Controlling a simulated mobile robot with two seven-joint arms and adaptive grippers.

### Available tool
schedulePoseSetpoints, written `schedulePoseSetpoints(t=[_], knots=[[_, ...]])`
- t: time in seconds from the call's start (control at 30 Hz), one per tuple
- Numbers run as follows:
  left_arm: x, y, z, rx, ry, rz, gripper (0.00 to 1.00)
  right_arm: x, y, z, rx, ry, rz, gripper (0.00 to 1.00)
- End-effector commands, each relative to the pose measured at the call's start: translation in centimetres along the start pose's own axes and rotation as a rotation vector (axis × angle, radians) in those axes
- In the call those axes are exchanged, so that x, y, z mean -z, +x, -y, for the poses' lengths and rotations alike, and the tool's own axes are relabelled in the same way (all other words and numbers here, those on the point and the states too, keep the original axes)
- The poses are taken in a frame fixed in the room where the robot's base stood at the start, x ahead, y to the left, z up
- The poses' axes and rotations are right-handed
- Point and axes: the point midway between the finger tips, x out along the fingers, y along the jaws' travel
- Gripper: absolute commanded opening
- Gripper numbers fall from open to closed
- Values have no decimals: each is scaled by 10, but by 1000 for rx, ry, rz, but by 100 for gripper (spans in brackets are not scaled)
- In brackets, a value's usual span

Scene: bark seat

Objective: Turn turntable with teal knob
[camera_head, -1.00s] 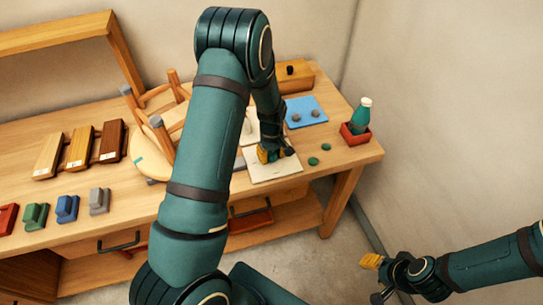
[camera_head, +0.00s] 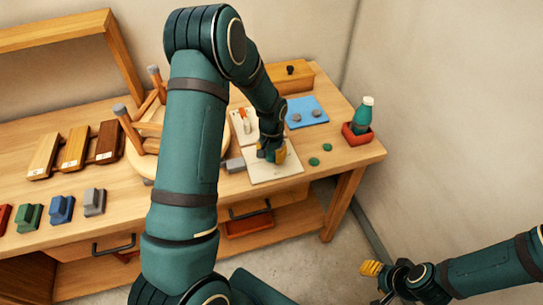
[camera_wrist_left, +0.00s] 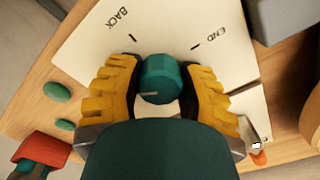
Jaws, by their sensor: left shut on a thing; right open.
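The teal knob (camera_wrist_left: 160,78) stands on a cream panel (camera_wrist_left: 205,30) marked BACK and END. A pale pointer line shows on the knob's lower left. My left gripper (camera_wrist_left: 160,82) is shut on the knob, one yellow finger on each side. In the head view my left gripper (camera_head: 272,156) is over the cream panel (camera_head: 288,170). An upside-down wooden stool (camera_head: 148,130) with grey-capped legs sits at the middle of the bench, on or as a round pale disc. My left arm hides much of it. My right gripper (camera_head: 370,269) is open and empty, off the bench's right side.
A blue mat (camera_head: 305,112) with grey discs and a red holder with a teal bottle (camera_head: 362,116) lie right of the panel. Two green discs (camera_head: 314,162) lie nearby. Wooden blocks (camera_head: 75,148) and coloured blocks (camera_head: 62,208) fill the left. A grey block (camera_head: 235,165) is beside the panel.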

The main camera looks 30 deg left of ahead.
Motion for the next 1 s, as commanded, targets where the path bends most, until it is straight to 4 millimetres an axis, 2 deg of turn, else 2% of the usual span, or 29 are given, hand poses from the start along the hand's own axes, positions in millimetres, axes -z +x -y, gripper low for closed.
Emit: schedulePoseSetpoints(t=[0.7,1.0], knots=[[-3,2,1,-5,679,10,3,-3,6,-2,1,-2,6,47],[-3,2,1,-5,914,10,3,-2,3,-1,1,-1,4,47]])
